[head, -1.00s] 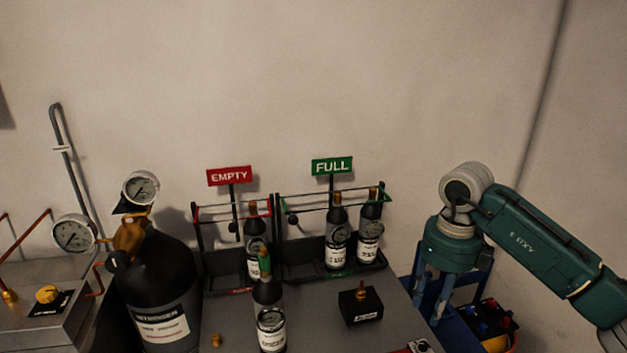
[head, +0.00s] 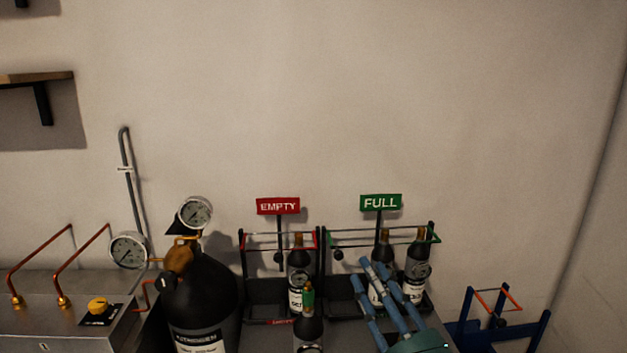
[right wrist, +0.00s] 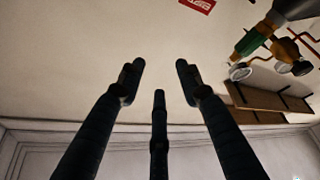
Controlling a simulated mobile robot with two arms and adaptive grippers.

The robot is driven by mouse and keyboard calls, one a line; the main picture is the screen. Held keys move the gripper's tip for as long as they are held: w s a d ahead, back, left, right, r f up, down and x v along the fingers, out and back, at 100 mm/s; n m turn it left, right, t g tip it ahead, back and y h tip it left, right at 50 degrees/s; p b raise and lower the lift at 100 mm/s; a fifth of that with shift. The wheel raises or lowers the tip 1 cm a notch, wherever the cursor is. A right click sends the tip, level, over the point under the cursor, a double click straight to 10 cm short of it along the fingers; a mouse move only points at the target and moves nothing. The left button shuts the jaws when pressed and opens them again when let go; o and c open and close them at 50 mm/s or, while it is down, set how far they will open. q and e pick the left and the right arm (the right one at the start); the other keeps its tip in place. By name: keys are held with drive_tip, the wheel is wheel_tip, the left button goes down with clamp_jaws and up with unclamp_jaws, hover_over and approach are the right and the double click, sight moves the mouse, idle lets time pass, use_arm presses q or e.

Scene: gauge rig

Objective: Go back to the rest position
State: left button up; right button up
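My right gripper (head: 366,272) rises from the lower edge of the head view, in front of the green-railed FULL rack (head: 337,244). Its three fingers point up and partly cover a bottle (head: 385,243) in that rack. In the right wrist view its fingers (right wrist: 159,72) are spread apart with nothing between them, so it is open and empty. I cannot tell from the head view whether it touches the rack. My left gripper is not in view.
The red-railed EMPTY rack (head: 248,245) holds one bottle (head: 298,263). A green-capped bottle (head: 308,325) stands in front of it. A large black cylinder (head: 205,295) with gauges stands left, beside a metal box (head: 45,320). A blue stand (head: 500,328) is at right.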

drive_tip(key=s+d+f+m+g+h, duration=0.3)
drive_tip(key=d+f, duration=0.1)
drive_tip(key=f, duration=0.3)
drive_tip(key=s+d+f+m+g+h, duration=0.2)
drive_tip(key=d+f+m+h, duration=0.15)
drive_tip(key=f, duration=0.45)
drive_tip(key=s+d+f+m+g+h, duration=0.2)
drive_tip(key=s+d+f+m+g, duration=0.15)
drive_tip(key=f, duration=0.35)
drive_tip(key=s+f+m+g, duration=0.1)
drive_tip(key=s+f+g, duration=0.3)
drive_tip(key=s+f, duration=0.5)
drive_tip(key=s+f+m+g, duration=0.2)
drive_tip(key=s+f+g, duration=0.25)
drive_tip(key=s, duration=0.75)
wheel_tip(320, 180, down, 26)
drive_tip(key=s+a+g, duration=0.1)
drive_tip(key=s, duration=0.1)
drive_tip(key=s+d+f+g, duration=0.1)
drive_tip(key=s+d+f, duration=0.2)
drive_tip(key=s+f, duration=1.4)
drive_tip(key=shift+s+n+y, duration=0.3)
drive_tip(key=shift+s+y, duration=0.05)
drive_tip(key=shift+s, duration=0.05)
